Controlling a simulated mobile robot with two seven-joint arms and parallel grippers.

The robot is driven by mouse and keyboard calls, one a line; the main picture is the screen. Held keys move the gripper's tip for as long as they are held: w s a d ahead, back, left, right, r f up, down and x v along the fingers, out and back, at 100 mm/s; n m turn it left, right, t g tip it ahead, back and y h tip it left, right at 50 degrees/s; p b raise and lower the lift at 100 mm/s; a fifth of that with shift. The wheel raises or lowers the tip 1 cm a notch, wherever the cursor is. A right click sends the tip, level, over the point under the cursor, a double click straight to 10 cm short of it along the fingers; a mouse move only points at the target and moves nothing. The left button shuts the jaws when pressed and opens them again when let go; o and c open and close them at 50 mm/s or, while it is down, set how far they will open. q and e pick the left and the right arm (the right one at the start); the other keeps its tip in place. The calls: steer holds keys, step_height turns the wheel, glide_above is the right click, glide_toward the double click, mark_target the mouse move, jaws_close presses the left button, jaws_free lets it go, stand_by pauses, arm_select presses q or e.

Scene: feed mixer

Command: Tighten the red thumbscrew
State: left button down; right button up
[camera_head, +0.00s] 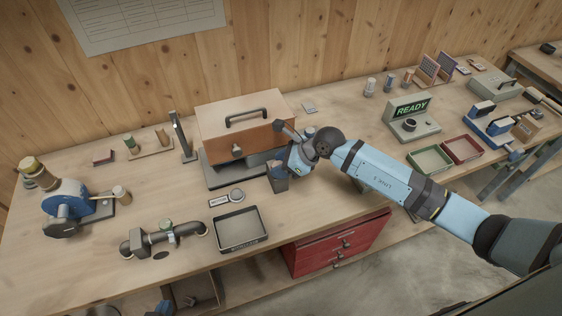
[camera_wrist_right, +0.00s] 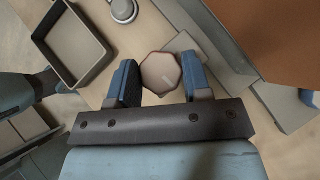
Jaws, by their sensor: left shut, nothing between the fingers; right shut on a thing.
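My right gripper (camera_head: 279,178) points down at the front right of the orange-brown box (camera_head: 243,128), above the workbench. In the right wrist view, its two blue fingers (camera_wrist_right: 158,84) are closed on a pale, pinkish, octagonal-faced thing (camera_wrist_right: 160,72). I cannot tell what this thing is or whether it is attached to anything. In the head view, the gripper hides it. I cannot make out a red thumbscrew in either view. My left gripper is not clearly in view.
A black-rimmed tray (camera_head: 240,228) and a round grey piece (camera_head: 237,195) lie left of my right gripper. A dark pipe with a green-topped fitting (camera_head: 165,235) and a blue machine (camera_head: 68,200) stand further left. Green (camera_head: 431,160) and red (camera_head: 462,149) trays lie right.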

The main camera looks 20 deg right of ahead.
steer(key=o, duration=0.9)
steer(key=b+v, duration=0.2)
steer(key=v, duration=1.2)
steer(key=shift+a+b, duration=0.1)
steer(key=shift+b, duration=0.25)
steer(key=shift+f, duration=0.1)
